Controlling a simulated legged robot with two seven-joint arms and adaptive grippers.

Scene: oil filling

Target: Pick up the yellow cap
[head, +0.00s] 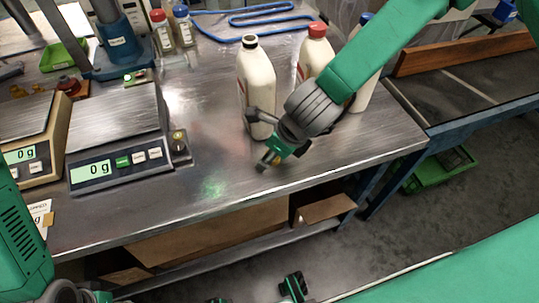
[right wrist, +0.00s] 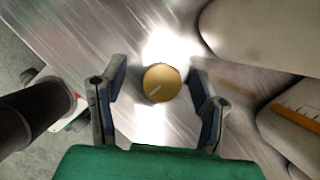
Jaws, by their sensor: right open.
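The yellow cap (right wrist: 161,83) shows in the right wrist view as a round disc over the shiny metal table. It lies between the two open fingers of my right gripper (right wrist: 158,98), with a gap on each side. In the head view my right gripper (head: 268,160) is low near the table's front edge, in front of the white bottles. I cannot make out the cap for certain there. My left arm shows at the lower left of the head view. Dark and green parts at the bottom edge may be my left gripper (head: 292,287), but its fingers are unclear.
A black-capped white bottle (head: 256,85) and a red-capped one (head: 315,55) stand close behind my right gripper. A third, blue-capped, is partly hidden by my arm. Two scales (head: 118,165) reading 0 g stand left.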

